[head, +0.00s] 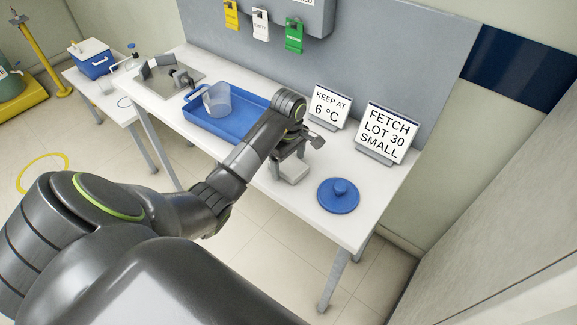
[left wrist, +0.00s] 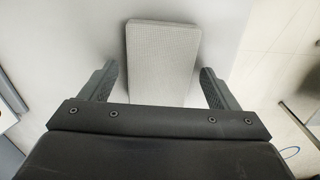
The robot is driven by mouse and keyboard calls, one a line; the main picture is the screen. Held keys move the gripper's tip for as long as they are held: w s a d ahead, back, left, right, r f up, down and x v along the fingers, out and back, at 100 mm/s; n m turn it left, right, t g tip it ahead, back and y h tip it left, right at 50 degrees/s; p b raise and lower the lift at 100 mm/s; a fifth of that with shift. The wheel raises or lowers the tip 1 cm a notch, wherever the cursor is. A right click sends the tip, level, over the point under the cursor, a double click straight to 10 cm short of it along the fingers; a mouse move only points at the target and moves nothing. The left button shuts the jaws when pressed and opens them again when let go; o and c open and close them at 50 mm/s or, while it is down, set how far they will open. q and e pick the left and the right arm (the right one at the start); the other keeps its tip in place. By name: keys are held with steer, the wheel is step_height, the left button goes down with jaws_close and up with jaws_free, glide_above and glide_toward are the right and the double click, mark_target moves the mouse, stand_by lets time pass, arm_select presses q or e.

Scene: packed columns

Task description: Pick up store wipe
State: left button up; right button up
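The store wipe looks to be the pale grey textured pad (head: 291,171) lying on the white table in front of the signs. In the left wrist view the pad (left wrist: 162,62) sits between my two fingers, with a visible gap on each side. My left gripper (head: 285,158) is directly over the pad, pointing down, with fingers spread. It shows open and empty in the left wrist view (left wrist: 160,88). The near end of the pad is hidden there by my gripper body. My right gripper is not in view.
A blue tray (head: 237,122) with a clear jug (head: 217,99) is left of my arm. A blue round lid (head: 338,195) lies right of the pad. Two signs (head: 329,107) (head: 386,133) stand behind. The table front edge (head: 290,208) is close to the pad.

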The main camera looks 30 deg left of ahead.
arm_select(q)
steer(key=c, duration=0.9)
steer(key=shift+o, duration=0.2)
steer(key=shift+r, duration=0.1)
